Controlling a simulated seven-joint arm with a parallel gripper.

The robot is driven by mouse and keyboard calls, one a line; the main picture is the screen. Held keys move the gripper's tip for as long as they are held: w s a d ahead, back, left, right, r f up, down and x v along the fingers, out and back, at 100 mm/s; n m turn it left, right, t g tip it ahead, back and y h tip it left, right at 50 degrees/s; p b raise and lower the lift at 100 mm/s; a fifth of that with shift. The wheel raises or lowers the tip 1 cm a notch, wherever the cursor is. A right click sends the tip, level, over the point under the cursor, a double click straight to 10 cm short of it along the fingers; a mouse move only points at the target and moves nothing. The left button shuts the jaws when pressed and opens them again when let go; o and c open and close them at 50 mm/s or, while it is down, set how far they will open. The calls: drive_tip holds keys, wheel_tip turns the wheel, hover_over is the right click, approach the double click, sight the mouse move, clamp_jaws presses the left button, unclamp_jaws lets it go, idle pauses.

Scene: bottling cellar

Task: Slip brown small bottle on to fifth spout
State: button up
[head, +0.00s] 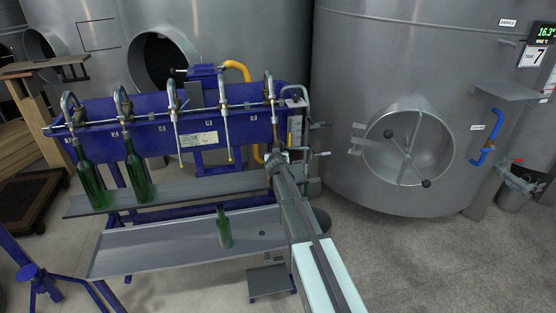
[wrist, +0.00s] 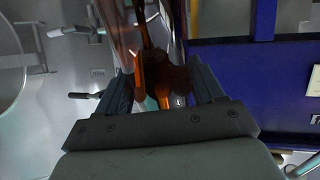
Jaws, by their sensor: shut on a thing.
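My gripper (wrist: 160,88) is shut on the brown small bottle (wrist: 165,97), which shows amber between the two fingers in the wrist view. In the head view my gripper (head: 279,160) is at the right end of the blue filler, under the fifth spout (head: 269,88) counted from the left. Only a small brownish part of the bottle (head: 276,154) shows there; my arm hides the rest. The fifth spout's thin tube comes down to the bottle's place. I cannot tell whether the tube is inside the neck.
Green bottles hang at the first spout (head: 90,182) and second spout (head: 138,175). The third spout (head: 173,100) and fourth spout (head: 223,100) are empty. A small green bottle (head: 223,228) stands on the lower tray (head: 160,250). A steel tank (head: 400,60) stands to the right.

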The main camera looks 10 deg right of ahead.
sight(276, 146)
drive_tip(key=shift+w+r, duration=0.35)
drive_tip(key=shift+r, duration=0.35)
drive_tip(key=shift+w+r, duration=0.3)
drive_tip(key=shift+r, duration=0.4)
drive_tip(key=shift+w+r, duration=0.35)
drive_tip(key=shift+r, duration=0.35)
drive_tip(key=shift+w+f+t, duration=0.7)
drive_tip(key=shift+w+f, duration=0.2)
drive_tip(key=shift+w, duration=0.1)
drive_tip(key=shift+w+f+m+t+h, duration=0.15)
drive_tip(key=shift+w+f+t, duration=0.3)
drive_tip(key=shift+w, duration=0.2)
drive_tip(key=shift+w+f+m+t+h, duration=0.15)
drive_tip(key=shift+w+f+t, duration=0.15)
drive_tip(key=shift+w+t, duration=0.25)
drive_tip(key=shift+w, duration=0.1)
drive_tip(key=shift+f, duration=1)
drive_tip(key=o, duration=1.3)
drive_tip(key=shift+o, duration=0.2)
drive_tip(key=shift+s, duration=0.25)
